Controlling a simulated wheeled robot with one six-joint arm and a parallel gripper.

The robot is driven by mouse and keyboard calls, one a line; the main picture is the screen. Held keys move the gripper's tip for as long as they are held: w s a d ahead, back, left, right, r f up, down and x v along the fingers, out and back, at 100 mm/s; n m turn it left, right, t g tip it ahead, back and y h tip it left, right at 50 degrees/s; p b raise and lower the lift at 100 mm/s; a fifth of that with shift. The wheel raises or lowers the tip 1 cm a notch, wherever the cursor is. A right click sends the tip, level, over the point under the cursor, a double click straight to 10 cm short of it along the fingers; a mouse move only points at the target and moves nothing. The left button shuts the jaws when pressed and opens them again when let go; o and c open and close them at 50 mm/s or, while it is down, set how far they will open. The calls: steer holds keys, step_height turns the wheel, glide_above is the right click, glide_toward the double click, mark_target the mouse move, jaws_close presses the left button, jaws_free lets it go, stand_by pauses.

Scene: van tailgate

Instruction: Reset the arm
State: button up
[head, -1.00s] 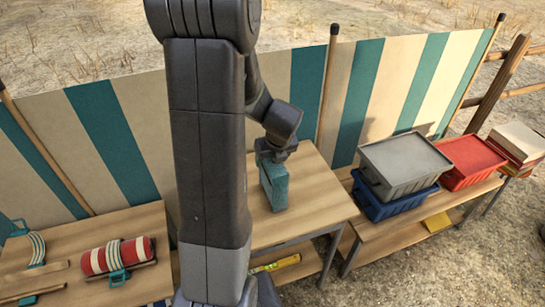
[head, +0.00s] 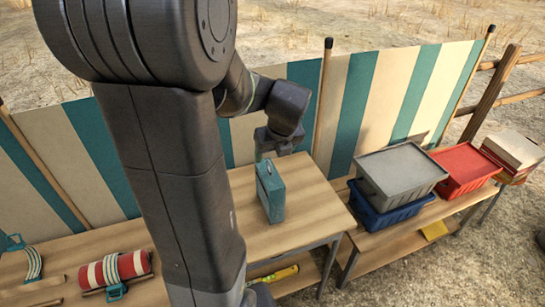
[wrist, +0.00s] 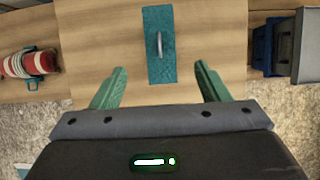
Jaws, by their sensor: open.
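My gripper (wrist: 158,88) is open and empty in the wrist view, its two green fingers spread apart. A teal box with a handle on top (wrist: 160,65) stands on the middle table ahead of the fingers, apart from them. In the head view the teal box (head: 270,192) stands upright on the wooden table (head: 320,205). My gripper (head: 277,148) shows there above and behind the box, and its fingers are mostly hidden.
A grey bin (head: 400,168) sits on a blue bin (head: 385,212) on the right bench, beside a red bin (head: 465,172). A red-and-cream roll (head: 113,269) lies on the left table. A striped windbreak (head: 345,110) stands behind the tables.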

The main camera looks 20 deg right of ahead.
mark_target(269, 161)
steer(key=shift+s+r, duration=0.15)
steer(key=shift+r, duration=0.1)
steer(key=shift+f, duration=0.1)
steer(key=b+x, duration=0.1)
steer(key=x, duration=1.1)
steer(key=shift+f, duration=0.2)
step_height(269, 161, up, 3)
steer(key=shift+f, duration=0.25)
steer(key=shift+r, duration=0.45)
